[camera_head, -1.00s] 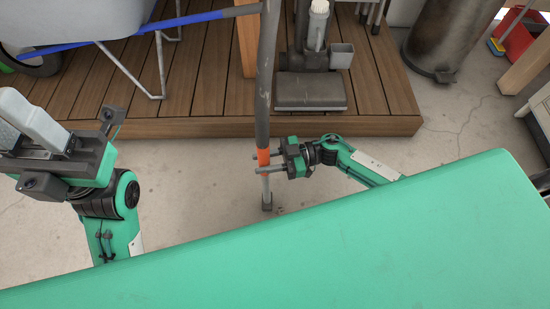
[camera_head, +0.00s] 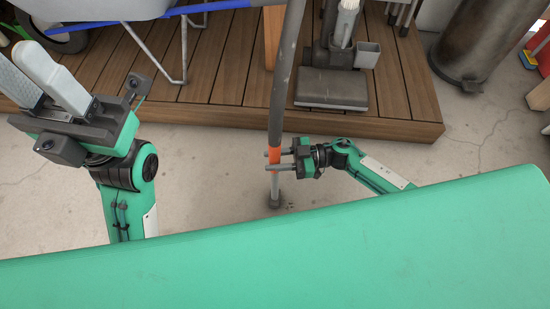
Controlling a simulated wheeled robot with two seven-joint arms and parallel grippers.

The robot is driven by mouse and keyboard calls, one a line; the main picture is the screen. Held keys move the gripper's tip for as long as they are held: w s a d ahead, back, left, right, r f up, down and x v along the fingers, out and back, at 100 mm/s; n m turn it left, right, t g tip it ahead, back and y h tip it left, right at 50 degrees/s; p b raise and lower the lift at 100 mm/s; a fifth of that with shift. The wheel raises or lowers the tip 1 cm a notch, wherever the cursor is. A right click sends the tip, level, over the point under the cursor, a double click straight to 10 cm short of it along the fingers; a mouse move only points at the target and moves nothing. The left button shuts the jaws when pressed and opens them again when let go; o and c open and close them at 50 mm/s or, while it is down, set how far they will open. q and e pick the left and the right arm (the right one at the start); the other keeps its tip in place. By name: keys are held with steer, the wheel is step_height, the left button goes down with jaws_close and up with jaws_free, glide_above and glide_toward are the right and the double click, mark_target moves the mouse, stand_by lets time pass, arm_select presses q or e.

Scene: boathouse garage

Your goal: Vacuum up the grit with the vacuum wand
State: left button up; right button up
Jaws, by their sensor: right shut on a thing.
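The vacuum wand (camera_head: 281,85) is a long grey pole with an orange band, standing near upright over the concrete floor. My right gripper (camera_head: 271,160) is shut on it at the orange band. The wand's dark foot (camera_head: 275,201) is low, at or close to the floor; I cannot tell whether it touches. A few tiny dark specks, apparently the grit (camera_head: 291,207), lie just right of the foot. My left gripper (camera_head: 18,58) is raised at the left edge, empty, its pale fingers apart. The wand's top end is out of view.
A wooden deck (camera_head: 220,118) with a raised edge lies behind the wand. On it stand a grey upright appliance (camera_head: 332,88) and a wheelbarrow (camera_head: 100,8). A dark metal cylinder (camera_head: 478,45) stands at the right. My green body hides the near floor.

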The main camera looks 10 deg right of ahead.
stand_by(0.4)
steer(key=shift+f+b, duration=0.3)
steer(key=shift+f, duration=0.25)
steer(key=shift+f+p, duration=0.1)
steer(key=shift+p, duration=0.2)
stand_by(0.9)
steer(key=s+d, duration=0.1)
steer(key=d, duration=0.2)
steer(key=s+d+p, duration=0.1)
steer(key=d, duration=0.2)
steer(key=s+d+p, duration=0.1)
steer(key=d, duration=0.3)
jaws_close()
steer(key=shift+w+p, duration=0.1)
steer(key=shift+p, duration=0.25)
steer(key=shift+a, duration=0.1)
